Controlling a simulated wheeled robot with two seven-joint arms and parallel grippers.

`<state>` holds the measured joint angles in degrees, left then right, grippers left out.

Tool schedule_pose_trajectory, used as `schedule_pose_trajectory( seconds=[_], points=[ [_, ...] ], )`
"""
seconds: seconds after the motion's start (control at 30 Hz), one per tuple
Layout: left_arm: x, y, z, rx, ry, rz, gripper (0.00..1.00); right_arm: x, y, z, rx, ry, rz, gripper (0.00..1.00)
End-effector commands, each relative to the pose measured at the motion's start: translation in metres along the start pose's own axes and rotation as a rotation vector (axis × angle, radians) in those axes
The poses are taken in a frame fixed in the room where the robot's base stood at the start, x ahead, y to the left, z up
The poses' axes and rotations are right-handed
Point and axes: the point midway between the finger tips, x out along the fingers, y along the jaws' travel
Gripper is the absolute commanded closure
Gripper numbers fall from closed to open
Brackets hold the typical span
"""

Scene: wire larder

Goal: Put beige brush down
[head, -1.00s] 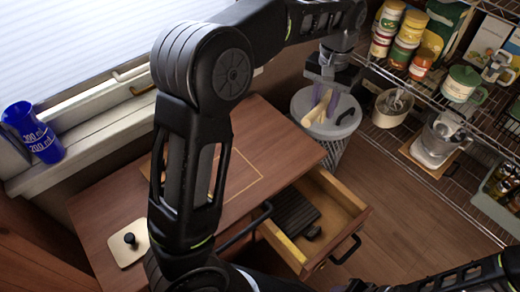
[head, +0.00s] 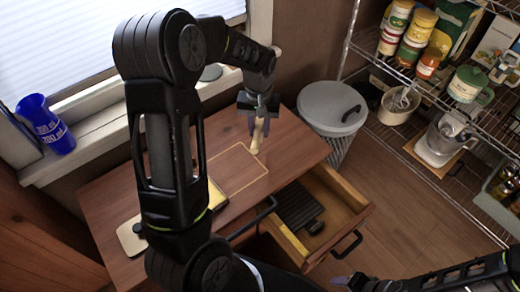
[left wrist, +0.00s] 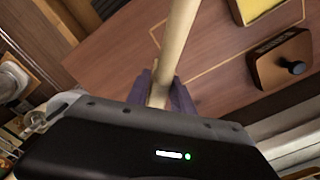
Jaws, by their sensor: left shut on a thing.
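The beige brush (head: 258,139) is in my left gripper (head: 257,116), at the back right part of the wooden cabinet top (head: 285,140). Its pale handle (left wrist: 178,40) runs up and away between the purple fingers of the left gripper (left wrist: 165,92) in the left wrist view. The brush's far end is cut off there, and I cannot tell whether it touches the top. A thin light outlined rectangle (head: 262,172) is marked on the top, just in front of the brush. My right gripper (head: 352,283) is at the bottom edge, its jaws unclear.
An open drawer (head: 352,196) with a dark ribbed thing (head: 298,207) sticks out at the front. A grey lidded bin (head: 325,105) stands right of the cabinet. A knobbed board (left wrist: 284,66) and a yellow-edged thing (left wrist: 268,20) lie on the top. Wire shelves (head: 455,100) stand right.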

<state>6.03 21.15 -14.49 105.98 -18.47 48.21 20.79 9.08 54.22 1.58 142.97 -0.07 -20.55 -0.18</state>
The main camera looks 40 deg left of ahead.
Motion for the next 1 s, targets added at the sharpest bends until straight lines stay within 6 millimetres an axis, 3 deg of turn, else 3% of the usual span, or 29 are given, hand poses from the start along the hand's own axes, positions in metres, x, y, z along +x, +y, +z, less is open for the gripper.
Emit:
schedule_pose_trajectory(
  seconds=[0.33,0.7,1.0],
  points=[
    [0.005,0.0,0.0,0.001,-0.001,-0.001,1.0,0.002,0.001,0.0,0.0,0.0,0.0,0.5],
    [0.061,0.0,0.0,0.002,0.0,-0.001,1.0,0.012,0.005,0.0,0.001,0.0,0.0,0.5],
    [0.062,0.001,-0.001,0.002,0.001,0.0,1.0,0.012,0.005,0.0,0.001,0.0,0.0,0.5]
  ],
)
